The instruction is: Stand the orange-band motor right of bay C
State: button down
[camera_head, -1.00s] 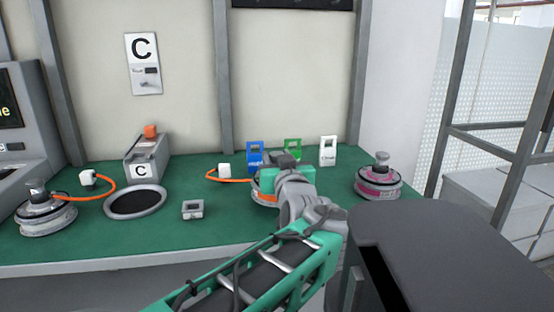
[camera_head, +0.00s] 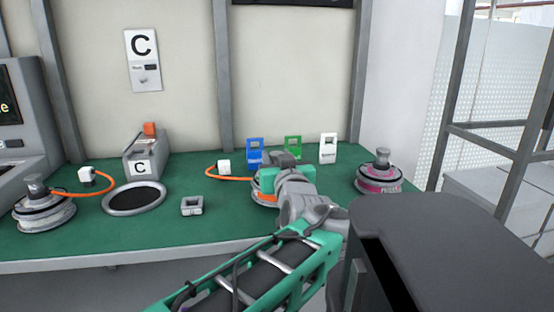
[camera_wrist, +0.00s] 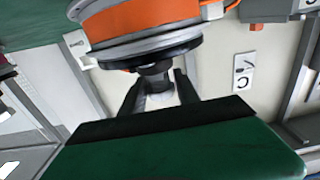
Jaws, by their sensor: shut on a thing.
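The orange-band motor (camera_head: 257,192) is at the middle of the green bench, mostly hidden behind my gripper (camera_head: 283,172). Its orange cable runs left to a white plug (camera_head: 224,167). In the wrist view the motor (camera_wrist: 140,22) shows its wide orange band, and my gripper (camera_wrist: 158,92) is shut on its dark central stub. I cannot tell whether the motor touches the bench.
A small grey block (camera_head: 192,206) lies between the ring and the held motor. A pink-band motor (camera_head: 379,184) stands at right, another motor (camera_head: 43,212) at far left. Blue (camera_head: 255,151), green (camera_head: 293,147) and white (camera_head: 328,149) tags stand behind my gripper.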

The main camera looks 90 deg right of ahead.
jog(key=shift+f+b, duration=0.45)
jog(key=shift+b, duration=0.25)
